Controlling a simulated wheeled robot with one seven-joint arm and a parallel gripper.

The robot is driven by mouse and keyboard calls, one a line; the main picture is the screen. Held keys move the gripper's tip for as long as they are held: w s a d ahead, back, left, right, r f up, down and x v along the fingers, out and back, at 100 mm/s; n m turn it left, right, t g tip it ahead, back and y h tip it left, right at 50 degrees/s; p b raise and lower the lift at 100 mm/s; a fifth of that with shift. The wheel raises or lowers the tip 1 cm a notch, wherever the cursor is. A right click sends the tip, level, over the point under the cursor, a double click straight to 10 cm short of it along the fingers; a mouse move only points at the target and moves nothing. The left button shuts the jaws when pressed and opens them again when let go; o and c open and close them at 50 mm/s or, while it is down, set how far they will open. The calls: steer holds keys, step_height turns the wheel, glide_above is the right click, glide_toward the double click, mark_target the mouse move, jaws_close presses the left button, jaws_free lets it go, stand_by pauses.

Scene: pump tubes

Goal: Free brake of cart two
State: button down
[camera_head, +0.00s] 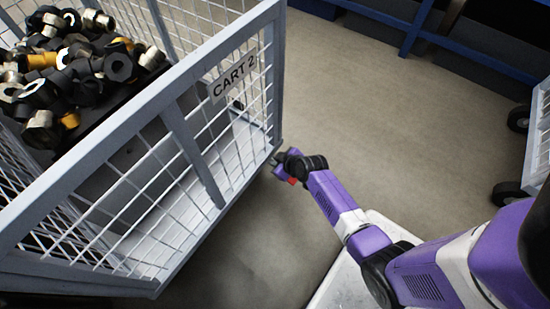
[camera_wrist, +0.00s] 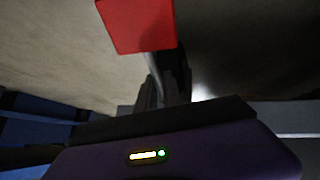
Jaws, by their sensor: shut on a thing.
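Cart two (camera_head: 180,150) is a grey wire-mesh cart with a "CART 2" label, on the left of the head view. My gripper (camera_head: 280,160) is low at the cart's near right corner. The red brake pedal (camera_head: 292,181) shows as a small red spot beside it. In the wrist view the red pedal (camera_wrist: 138,24) is a flat plate on a thin grey stem (camera_wrist: 154,72). The dark fingers of my gripper (camera_wrist: 168,82) are shut on the stem, just behind the plate. The caster and the brake's mount are hidden.
Dark, metallic and yellow pipe fittings (camera_head: 75,75) fill a tray in the cart. Bare floor (camera_head: 390,130) lies right of the cart. Another cart with black wheels (camera_head: 508,192) stands at the right edge. A blue rack frame (camera_head: 415,28) is at the back.

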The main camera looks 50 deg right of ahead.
steer(key=shift+r+g+p, duration=0.7)
steer(key=shift+g+p, duration=0.5)
steer(key=shift+p, duration=0.9)
steer(key=shift+f+g+p, duration=0.15)
steer(key=shift+g+p, duration=0.25)
steer(key=c, duration=1.5)
jaws_free()
steer(key=shift+s, duration=0.1)
steer(key=shift+p+v, duration=2.25)
steer(key=shift+v, duration=1.6)
